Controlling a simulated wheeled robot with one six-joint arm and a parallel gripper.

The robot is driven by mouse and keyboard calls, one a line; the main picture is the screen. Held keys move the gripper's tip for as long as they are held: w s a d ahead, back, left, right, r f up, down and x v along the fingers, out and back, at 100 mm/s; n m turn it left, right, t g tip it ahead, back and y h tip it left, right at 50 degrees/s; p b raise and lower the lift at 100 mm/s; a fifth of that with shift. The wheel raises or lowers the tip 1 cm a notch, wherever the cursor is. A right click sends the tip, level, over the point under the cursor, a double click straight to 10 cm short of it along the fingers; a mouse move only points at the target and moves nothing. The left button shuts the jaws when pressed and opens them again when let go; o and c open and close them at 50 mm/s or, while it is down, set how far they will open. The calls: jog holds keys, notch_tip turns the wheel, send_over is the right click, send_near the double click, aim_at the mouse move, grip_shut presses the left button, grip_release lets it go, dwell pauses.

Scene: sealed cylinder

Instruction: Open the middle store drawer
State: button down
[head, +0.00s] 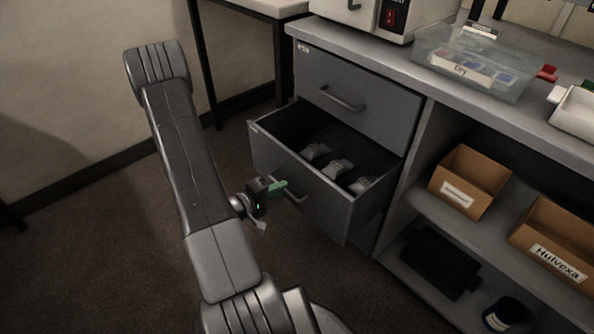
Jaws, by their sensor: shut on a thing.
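The grey drawer unit stands under the counter. Its drawer below the top one, the middle store drawer (330,202), is pulled well out, and its inside shows. Several small grey items (338,168) lie in it. Its bar handle (298,197) is on the front, partly hidden by my gripper (284,190). My gripper is shut on that handle, coming from the left. The top drawer (362,92) is shut, with its own bar handle (343,98). What lies below the open drawer is mostly hidden.
The counter carries a clear bin (472,62) labelled "Dry" and a white appliance (375,18). Open shelves at right hold cardboard boxes (470,180) and a dark item (440,262). A table (262,8) stands behind. The carpet left of the drawer is clear.

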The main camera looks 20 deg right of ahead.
jog(key=f+p+v, duration=0.2)
jog(key=v, duration=0.8)
jog(key=shift+a+p, duration=0.15)
jog(key=shift+p, duration=0.15)
jog(key=shift+s+f, duration=0.1)
jog(key=c, duration=1.5)
grip_release()
jog(key=shift+a, duration=0.1)
jog(key=p+v, duration=0.3)
jog(key=v, duration=1)
jog(key=shift+s+a, duration=0.2)
jog(key=shift+a, duration=0.1)
